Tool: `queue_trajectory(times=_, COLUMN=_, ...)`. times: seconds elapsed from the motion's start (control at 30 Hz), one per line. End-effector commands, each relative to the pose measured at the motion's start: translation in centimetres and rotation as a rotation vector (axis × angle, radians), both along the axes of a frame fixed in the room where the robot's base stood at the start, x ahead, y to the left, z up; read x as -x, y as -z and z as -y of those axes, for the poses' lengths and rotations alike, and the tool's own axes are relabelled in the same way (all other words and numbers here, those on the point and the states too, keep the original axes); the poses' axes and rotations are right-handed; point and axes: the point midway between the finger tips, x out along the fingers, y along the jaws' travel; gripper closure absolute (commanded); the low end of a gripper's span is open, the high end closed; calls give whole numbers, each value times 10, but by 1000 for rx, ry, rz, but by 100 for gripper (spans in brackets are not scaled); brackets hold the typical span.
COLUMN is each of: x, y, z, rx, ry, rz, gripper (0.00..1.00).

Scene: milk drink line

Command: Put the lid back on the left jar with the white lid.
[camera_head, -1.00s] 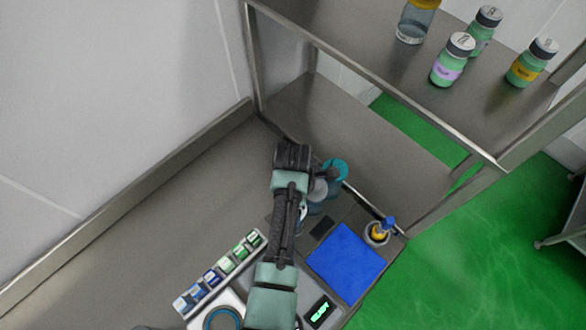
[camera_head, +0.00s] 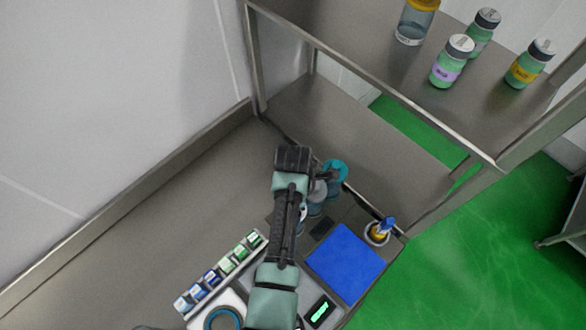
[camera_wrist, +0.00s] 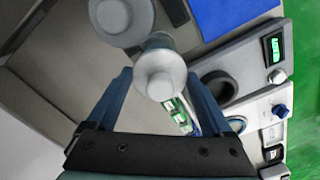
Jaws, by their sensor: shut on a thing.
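In the wrist view my gripper (camera_wrist: 162,88) has its two blue fingers on either side of a pale round lid with a knob (camera_wrist: 160,78), and it is shut on this lid. A second grey-white round top (camera_wrist: 120,16) shows just beyond, at the upper edge. A pale round form between them is partly covered, and I cannot tell whether it is a jar mouth. In the head view a grey-topped jar (camera_head: 318,190) and a teal round top (camera_head: 336,169) stand right of my wrist. My fingers and the held lid are hidden there behind my arm.
A blue mat (camera_head: 345,262) lies right of my arm, with a small cup holding a blue-topped item (camera_head: 378,234) beside it. A row of small packs (camera_head: 220,272) lies left. Metal frame posts and a shelf with several bottles (camera_head: 452,62) rise behind.

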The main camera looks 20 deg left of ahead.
Motion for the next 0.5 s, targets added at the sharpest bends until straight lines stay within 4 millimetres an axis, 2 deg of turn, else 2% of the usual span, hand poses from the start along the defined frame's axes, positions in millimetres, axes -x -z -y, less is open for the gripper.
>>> queue_trajectory(times=0.3, x=0, y=0, z=0, rx=-1, ry=0, rz=1, gripper=85)
queue_trajectory(times=0.33, x=0, y=0, z=0, rx=-1, ry=0, rz=1, gripper=10)
queue_trajectory(times=0.4, x=0, y=0, z=0, rx=-1, ry=-1, rz=1, gripper=0)
queue_trajectory(times=0.5, x=0, y=0, z=0, rx=-1, ry=-1, rz=1, gripper=0)
